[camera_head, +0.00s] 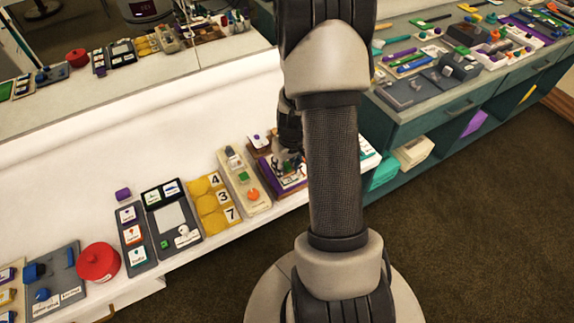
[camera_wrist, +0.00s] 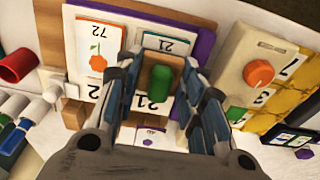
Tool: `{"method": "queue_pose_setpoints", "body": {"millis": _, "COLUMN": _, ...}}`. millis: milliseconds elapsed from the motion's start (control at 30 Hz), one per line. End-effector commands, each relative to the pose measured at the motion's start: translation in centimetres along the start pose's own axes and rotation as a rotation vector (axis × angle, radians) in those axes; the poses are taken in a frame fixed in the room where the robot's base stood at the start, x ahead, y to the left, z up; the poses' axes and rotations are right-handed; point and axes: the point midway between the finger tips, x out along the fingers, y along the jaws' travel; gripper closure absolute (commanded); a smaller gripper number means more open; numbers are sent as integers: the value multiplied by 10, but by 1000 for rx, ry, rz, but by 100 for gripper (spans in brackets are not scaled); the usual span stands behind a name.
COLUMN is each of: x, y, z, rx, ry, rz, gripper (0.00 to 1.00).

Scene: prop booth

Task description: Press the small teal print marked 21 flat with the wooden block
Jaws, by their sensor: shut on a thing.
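In the wrist view my gripper (camera_wrist: 163,112) is shut on a wooden block (camera_wrist: 163,62) with a green handle (camera_wrist: 160,85), one finger on each side. The block is over the middle of the small teal-edged print marked 21 (camera_wrist: 168,42). The print's number shows above and below the block, and its middle is hidden. I cannot tell whether the block touches the print. An orange-edged print marked 72 (camera_wrist: 97,50) lies to the left. In the head view my gripper (camera_head: 289,158) is low over the counter, partly hidden by my arm.
A purple board (camera_wrist: 205,47) lies under the prints. A beige panel with an orange knob (camera_wrist: 259,73) is close on the right, with yellow pieces (camera_wrist: 291,92) beyond. A small wooden block (camera_wrist: 73,114) and a red cylinder (camera_wrist: 17,65) are on the left.

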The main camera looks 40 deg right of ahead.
Motion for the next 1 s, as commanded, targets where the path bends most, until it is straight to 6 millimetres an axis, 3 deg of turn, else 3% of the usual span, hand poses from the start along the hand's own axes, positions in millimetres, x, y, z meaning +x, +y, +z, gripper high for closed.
{"method": "queue_pose_setpoints", "body": {"millis": 1000, "x": 4, "y": 0, "z": 0, "rx": 0, "ry": 0, "rz": 0, "gripper": 83}}
